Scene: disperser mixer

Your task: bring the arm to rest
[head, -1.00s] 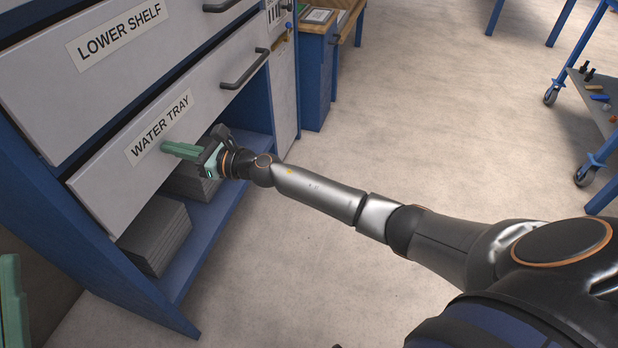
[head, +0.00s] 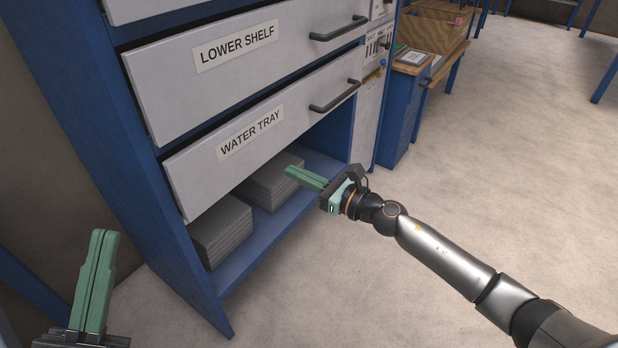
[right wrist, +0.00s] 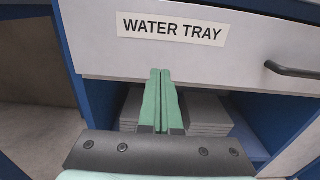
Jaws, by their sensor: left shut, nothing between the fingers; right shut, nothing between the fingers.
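My right gripper (head: 290,170) reaches in from the right in the head view, its green fingers closed together and empty. Its fingertips are in front of the open bay below the drawer marked WATER TRAY (head: 262,128). In the right wrist view the closed fingers (right wrist: 160,72) point at that drawer's lower edge, below its label. I cannot tell whether they touch it. My left gripper (head: 104,234) is at the lower left of the head view, its green fingers upright, closed and empty, apart from the cabinet.
A drawer marked LOWER SHELF (head: 240,65) is above. Bar handles (head: 335,97) stick out of the drawer fronts. Stacks of grey sheets (head: 222,232) lie on the blue bottom shelf (head: 265,240). A wooden box (head: 432,28) stands at the back. The floor (head: 500,150) on the right is clear.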

